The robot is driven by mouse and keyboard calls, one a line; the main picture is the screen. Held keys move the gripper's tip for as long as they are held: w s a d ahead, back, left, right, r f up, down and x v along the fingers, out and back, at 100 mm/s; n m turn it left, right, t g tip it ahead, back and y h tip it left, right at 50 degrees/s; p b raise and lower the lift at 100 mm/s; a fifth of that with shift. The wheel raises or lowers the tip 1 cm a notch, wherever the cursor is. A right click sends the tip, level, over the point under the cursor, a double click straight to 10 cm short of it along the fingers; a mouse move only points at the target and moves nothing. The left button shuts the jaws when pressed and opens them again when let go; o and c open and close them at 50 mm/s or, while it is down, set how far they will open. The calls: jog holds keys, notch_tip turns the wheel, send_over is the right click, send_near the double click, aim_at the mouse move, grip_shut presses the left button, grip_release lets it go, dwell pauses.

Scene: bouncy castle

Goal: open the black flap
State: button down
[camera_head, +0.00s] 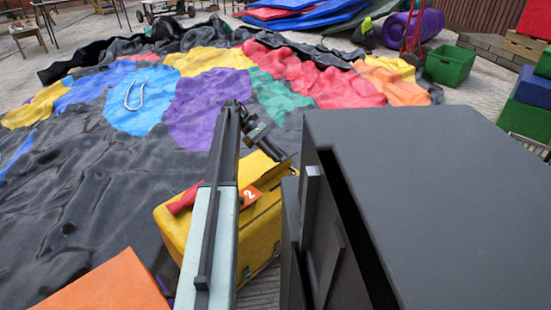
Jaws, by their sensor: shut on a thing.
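The black flap (322,225) is the dark upright panel on the left side of a large dark grey box (430,180). It stands slightly ajar, with a dark gap between it and the box top. Small raised blocks sit on its outer face. My arm reaches forward from the bottom of the picture. My gripper (283,156) is left of the flap's far end and points down and right. Its jaws are shut at the flap's far edge; the exact contact is small, dark and partly hidden.
A yellow case (180,232) with an orange number 2 tag and a red part stands left of the flap, beneath my arm. An orange surface (108,285) is at the lower left. A crumpled multicoloured sheet (90,190) covers the ground beyond. A green bin (450,65) stands behind.

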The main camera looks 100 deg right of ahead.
jog(key=shift+d, duration=0.1)
jog(key=c, duration=1.3)
grip_release()
jog(key=shift+f, duration=0.1)
jog(key=shift+r, duration=0.25)
jog(key=w+a+r+p, duration=0.1)
jog(key=a+r+p, duration=0.1)
jog(key=a, duration=0.6)
jog(key=w+a+r+p, duration=0.2)
jog(key=a+p, duration=0.1)
jog(key=a, duration=0.4)
jog(key=shift+a+r, duration=0.3)
jog(key=shift+a, duration=0.1)
